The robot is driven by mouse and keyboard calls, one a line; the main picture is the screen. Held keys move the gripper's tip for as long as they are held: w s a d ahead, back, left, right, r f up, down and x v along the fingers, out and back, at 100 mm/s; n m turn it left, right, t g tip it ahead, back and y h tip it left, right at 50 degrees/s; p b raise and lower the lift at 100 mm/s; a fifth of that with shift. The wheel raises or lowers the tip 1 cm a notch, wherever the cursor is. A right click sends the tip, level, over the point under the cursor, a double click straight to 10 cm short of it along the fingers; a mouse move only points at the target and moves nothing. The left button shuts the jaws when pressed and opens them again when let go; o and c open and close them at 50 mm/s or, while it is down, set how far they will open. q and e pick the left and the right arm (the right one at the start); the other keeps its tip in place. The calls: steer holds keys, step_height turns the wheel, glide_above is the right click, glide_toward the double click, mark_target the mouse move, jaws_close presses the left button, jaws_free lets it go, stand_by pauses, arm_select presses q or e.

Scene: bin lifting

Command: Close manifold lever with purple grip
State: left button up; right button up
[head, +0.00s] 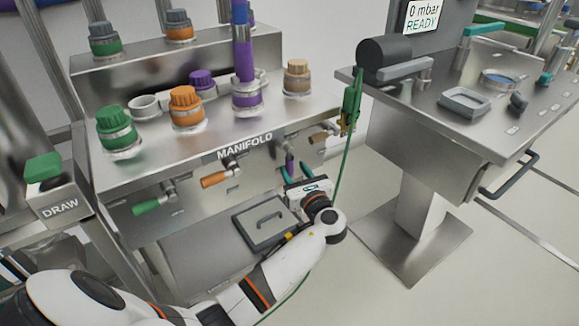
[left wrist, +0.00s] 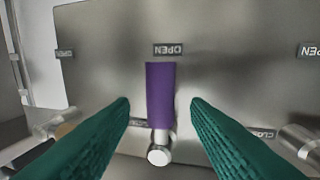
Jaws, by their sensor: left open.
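The manifold (head: 245,143) has a row of levers on its front face. The lever with the purple grip (head: 289,161) hangs down from its pivot. In the left wrist view the purple grip (left wrist: 160,92) points at an upside-down OPEN label (left wrist: 168,50), with its round metal pivot (left wrist: 159,155) below. My left gripper (head: 291,168) is open in front of this lever. In the left wrist view its two teal fingers (left wrist: 159,105) stand on either side of the grip, with visible gaps. My right gripper is not in view.
Neighbouring levers have green (head: 146,208), orange (head: 215,179) and tan (head: 318,137) grips, pointing sideways. A green cable (head: 347,130) hangs right of the purple lever.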

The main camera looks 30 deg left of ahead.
mark_target(291, 166)
arm_select(q)
steer(key=shift+x, duration=2)
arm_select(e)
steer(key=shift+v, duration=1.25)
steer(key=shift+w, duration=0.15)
arm_select(q)
jaws_close()
